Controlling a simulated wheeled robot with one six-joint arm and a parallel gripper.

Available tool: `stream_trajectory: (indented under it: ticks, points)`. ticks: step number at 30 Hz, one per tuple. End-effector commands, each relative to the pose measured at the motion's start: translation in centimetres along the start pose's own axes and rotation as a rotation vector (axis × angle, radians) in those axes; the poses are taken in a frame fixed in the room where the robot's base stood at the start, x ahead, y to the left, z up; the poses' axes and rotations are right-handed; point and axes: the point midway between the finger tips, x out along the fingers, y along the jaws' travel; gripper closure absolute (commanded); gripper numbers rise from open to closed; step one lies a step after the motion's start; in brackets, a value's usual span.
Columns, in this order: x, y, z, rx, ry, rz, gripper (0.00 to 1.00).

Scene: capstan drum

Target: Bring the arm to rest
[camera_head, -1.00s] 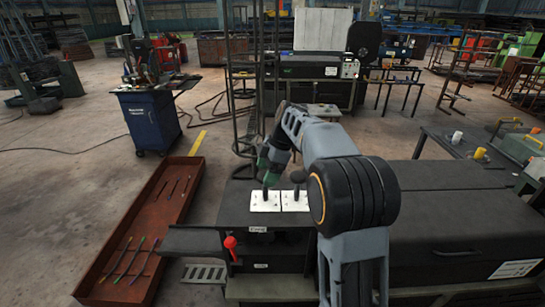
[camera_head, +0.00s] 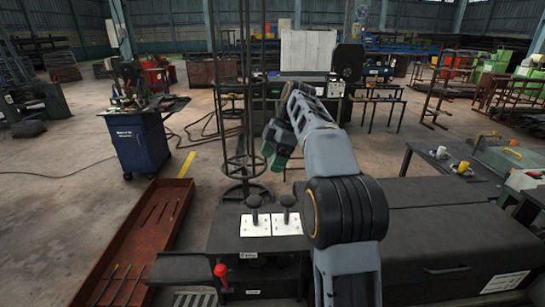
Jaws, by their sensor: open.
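My arm rises from the bottom right of centre and bends at the elbow. My gripper (camera_head: 277,157) is raised at the end of it, above and behind the black bench (camera_head: 222,232). Its green jaws hang clear of the bench and hold nothing that I can see. Two white plates (camera_head: 256,225) lie side by side on the bench top, each with a black knob-topped lever (camera_head: 254,201) standing upright on it. My gripper is apart from both levers.
A red-handled lever (camera_head: 220,270) sticks out at the bench front. A long rust-red tray (camera_head: 135,240) with thin rods lies on the floor at left. A blue cabinet (camera_head: 140,145) stands beyond it. A dark machine cover (camera_head: 430,230) fills the right. A tall frame with rings (camera_head: 246,165) stands behind the bench.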

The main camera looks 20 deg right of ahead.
Motion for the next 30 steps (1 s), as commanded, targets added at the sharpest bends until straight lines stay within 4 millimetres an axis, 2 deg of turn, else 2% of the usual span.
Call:
stream_trajectory:
  ticks: [13, 17, 20, 23, 30]
  points:
    - [0.0, 0.0, 0.0, 0.0, 0.0, 0.0, 0.2]
    - [0.5, -1.2, -0.7, 0.104, -0.026, 0.019, 0.2]
    - [1.4, -3.3, -1.6, 0.278, -0.064, 0.057, 0.2]
    - [3.0, -6.4, -2.2, 0.496, -0.107, 0.12, 0.2]
    - [8.6, -14.6, -1.6, 0.982, -0.143, 0.315, 0.2]
